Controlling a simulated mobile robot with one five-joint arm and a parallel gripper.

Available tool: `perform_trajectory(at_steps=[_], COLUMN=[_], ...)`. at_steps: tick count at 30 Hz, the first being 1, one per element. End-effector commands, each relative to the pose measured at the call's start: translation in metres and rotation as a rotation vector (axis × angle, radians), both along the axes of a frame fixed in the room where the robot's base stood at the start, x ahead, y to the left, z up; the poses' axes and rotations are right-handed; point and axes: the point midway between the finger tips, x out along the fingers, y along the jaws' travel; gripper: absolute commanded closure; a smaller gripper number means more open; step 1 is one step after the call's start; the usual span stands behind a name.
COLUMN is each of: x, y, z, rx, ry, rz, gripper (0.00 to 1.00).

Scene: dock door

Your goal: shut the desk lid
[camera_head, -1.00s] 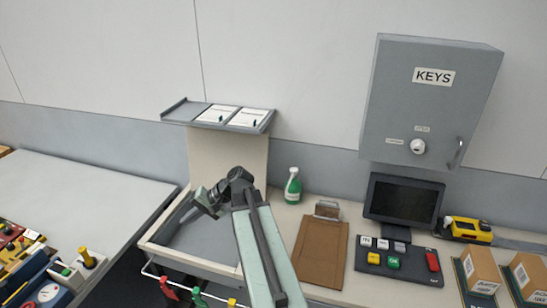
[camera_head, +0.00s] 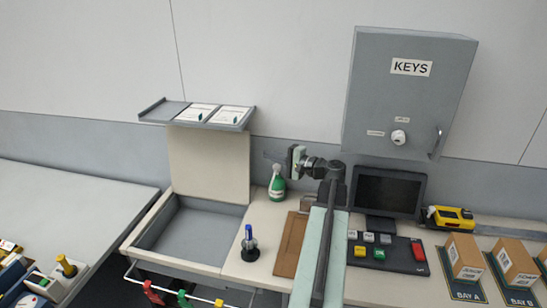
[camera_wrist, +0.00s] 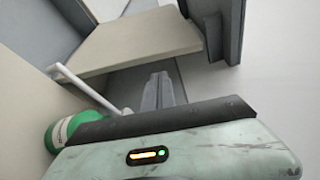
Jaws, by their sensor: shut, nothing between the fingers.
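The desk lid (camera_head: 208,162) is a beige panel standing upright at the back of the desk. The open desk compartment (camera_head: 190,232) in front of it is grey and looks empty. In the wrist view the lid (camera_wrist: 130,42) shows in the upper part, beyond my fingers. My gripper (camera_head: 273,159) is to the right of the lid, above the green bottle, pointing left. Its fingers (camera_wrist: 160,92) are together and hold nothing. I cannot tell how far the fingertips are from the lid.
A green bottle (camera_head: 277,183) stands right of the lid; it also shows in the wrist view (camera_wrist: 65,130). A shelf with papers (camera_head: 198,114) is just above the lid. A blue-topped stand (camera_head: 249,244) sits right of the compartment. A brown clipboard (camera_head: 288,248) lies beside my arm.

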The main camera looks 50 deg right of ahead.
Motion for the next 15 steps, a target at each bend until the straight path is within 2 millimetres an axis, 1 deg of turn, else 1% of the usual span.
perform_trajectory(at_steps=[1,6,10,15], x=[0.012,0.041,0.054,0.059], y=[0.001,0.006,0.008,0.009], z=[-0.001,-0.003,-0.004,-0.004], rx=[0.000,0.000,0.000,0.000], ry=[0.001,0.001,0.001,0.001], rz=[0.002,0.002,0.002,0.000], gripper=[1.00,1.00,1.00,1.00])
